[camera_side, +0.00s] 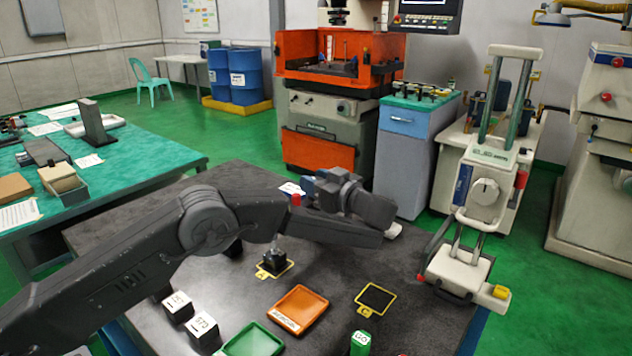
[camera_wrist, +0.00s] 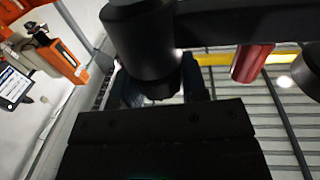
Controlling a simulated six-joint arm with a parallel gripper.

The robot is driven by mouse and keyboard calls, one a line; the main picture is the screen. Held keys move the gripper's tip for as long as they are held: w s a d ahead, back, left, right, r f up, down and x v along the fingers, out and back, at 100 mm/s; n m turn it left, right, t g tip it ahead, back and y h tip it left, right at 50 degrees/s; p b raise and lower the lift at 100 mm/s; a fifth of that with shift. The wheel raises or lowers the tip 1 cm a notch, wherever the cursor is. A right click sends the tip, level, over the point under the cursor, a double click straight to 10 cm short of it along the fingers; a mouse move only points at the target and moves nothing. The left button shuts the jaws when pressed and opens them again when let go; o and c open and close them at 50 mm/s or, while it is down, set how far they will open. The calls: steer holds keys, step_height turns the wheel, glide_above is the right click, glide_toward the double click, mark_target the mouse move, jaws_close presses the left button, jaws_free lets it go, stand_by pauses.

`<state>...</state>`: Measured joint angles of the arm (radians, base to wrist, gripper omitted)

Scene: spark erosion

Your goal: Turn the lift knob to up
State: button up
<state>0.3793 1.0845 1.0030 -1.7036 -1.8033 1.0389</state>
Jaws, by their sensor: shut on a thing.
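In the side view my gripper (camera_side: 314,188) is over the far part of the dark bench, partly hidden by my own arm. In the wrist view its dark fingers (camera_wrist: 160,88) are shut on a dark round knob (camera_wrist: 140,32). The contact is in shadow, and no up mark or pointer can be read. A red cylinder (camera_wrist: 250,62) is to the right of the knob, by a yellow strip. In the side view a pale round knob (camera_side: 485,191) on the twin-column machine at right is well apart from my gripper.
The dark bench (camera_side: 420,300) carries an orange tray (camera_side: 299,306), a green tray (camera_side: 252,340), a yellow-edged pad (camera_side: 376,299) and white-topped blocks (camera_side: 203,326). A metal piece (camera_side: 274,256) stands on another yellow-edged pad under my arm.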

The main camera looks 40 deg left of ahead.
steer(key=shift+n+g, duration=0.6)
steer(key=shift+g, duration=0.6)
steer(key=o, duration=0.9)
steer(key=shift+o, duration=0.2)
steer(key=shift+r+m+t, duration=0.1)
steer(key=shift+m+t, duration=0.2)
steer(key=shift+t, duration=0.3)
